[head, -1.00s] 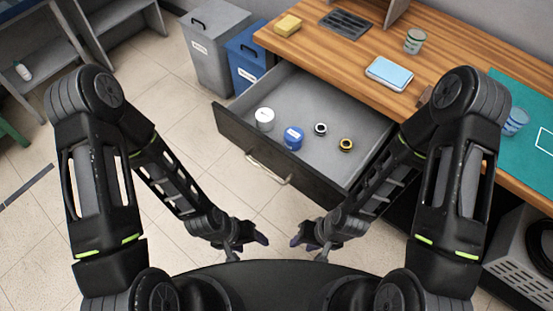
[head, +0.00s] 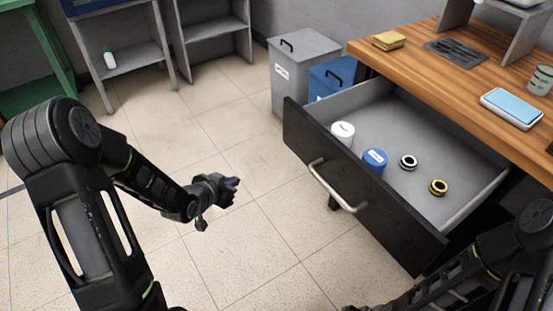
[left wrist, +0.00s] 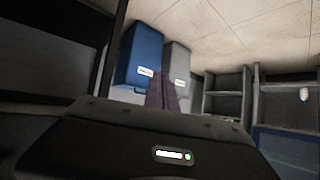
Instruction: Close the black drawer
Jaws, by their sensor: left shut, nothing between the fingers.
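The black drawer (head: 395,222) stands pulled out from under the wooden desk in the head view, with a pale bar handle (head: 336,188) on its front. Inside lie a white container (head: 342,133), a blue container (head: 374,161), a silver-and-black ring (head: 408,162) and a gold-and-black ring (head: 438,187). My left gripper (head: 232,184) is shut and empty, to the left of the drawer front and apart from it. Its closed fingers also show in the left wrist view (left wrist: 162,92). My right arm shows at the lower right of the head view; its fingers cannot be made out.
A grey bin (head: 292,85) and a blue bin (head: 330,82) stand behind the drawer. The wooden desk (head: 415,67) carries a yellow sponge (head: 389,40) and a blue-topped box (head: 511,107). Grey shelves (head: 215,38) stand at the back. Tiled floor in front of the drawer is free.

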